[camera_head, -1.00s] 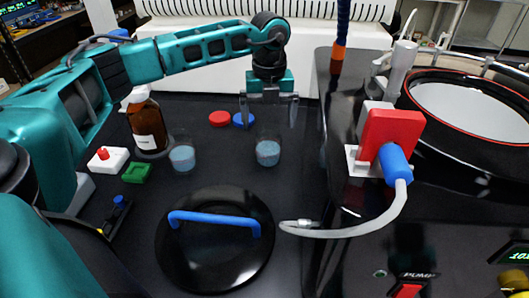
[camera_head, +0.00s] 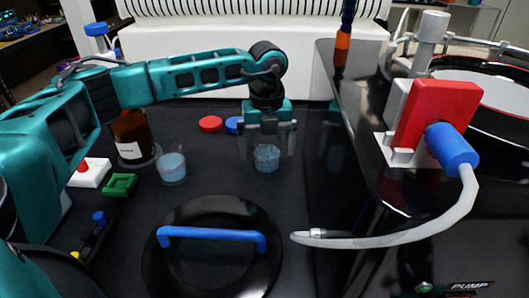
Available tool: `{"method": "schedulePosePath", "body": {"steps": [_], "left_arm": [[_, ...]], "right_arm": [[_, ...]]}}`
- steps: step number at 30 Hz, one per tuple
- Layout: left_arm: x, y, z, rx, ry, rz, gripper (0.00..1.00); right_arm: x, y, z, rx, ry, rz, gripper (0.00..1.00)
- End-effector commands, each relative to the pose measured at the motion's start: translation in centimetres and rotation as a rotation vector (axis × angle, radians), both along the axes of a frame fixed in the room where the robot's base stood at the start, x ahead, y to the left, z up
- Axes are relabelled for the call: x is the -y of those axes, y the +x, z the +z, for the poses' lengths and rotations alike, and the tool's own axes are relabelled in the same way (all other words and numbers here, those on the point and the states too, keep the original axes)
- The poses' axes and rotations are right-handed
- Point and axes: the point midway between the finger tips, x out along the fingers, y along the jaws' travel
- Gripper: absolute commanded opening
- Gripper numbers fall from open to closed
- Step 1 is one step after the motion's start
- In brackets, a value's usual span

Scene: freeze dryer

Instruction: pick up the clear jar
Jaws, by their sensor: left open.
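Two clear jars with pale blue contents stand on the black bench. One clear jar (camera_head: 267,158) is at the centre, and another clear jar (camera_head: 172,168) is to its left. My left gripper (camera_head: 268,152) points down at the central jar, with one finger on each side of it. The fingers are open, and I cannot tell whether they touch the glass. The jar stands upright and appears to rest on the bench. My right gripper is not in view.
A black round lid (camera_head: 212,265) with a blue handle (camera_head: 212,234) lies in front. A brown bottle (camera_head: 131,135), a green block (camera_head: 120,185) and a red cap (camera_head: 210,124) are to the left. A blue cap (camera_head: 234,125) is behind the gripper. A red valve (camera_head: 438,115) with a hose stands right.

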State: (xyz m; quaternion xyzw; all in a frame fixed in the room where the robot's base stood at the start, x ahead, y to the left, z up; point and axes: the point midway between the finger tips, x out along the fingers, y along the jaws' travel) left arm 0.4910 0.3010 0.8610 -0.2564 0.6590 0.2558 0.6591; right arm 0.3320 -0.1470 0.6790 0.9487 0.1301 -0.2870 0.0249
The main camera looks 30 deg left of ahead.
Motion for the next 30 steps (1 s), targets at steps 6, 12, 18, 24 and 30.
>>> {"method": "schedulePosePath", "body": {"steps": [6, 12, 18, 24, 30], "left_arm": [[0.01, -0.01, 0.04, 0.000, 0.000, 0.000, 0.92], [-0.01, -0.01, 0.04, -0.001, 0.001, 0.000, 0.73], [-0.03, -0.01, 0.04, -0.001, 0.001, 0.000, 0.54], [-0.04, -0.01, 0.04, -0.001, 0.001, 0.000, 0.35], [-0.03, 0.02, 0.10, 0.001, 0.001, 0.000, 0.30]], "right_arm": [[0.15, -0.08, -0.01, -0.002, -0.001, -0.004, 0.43], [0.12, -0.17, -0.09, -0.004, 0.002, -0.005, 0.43], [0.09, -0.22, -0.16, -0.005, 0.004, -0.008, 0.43], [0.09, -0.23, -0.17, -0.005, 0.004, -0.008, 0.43], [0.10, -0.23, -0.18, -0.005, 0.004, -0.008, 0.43]]}}
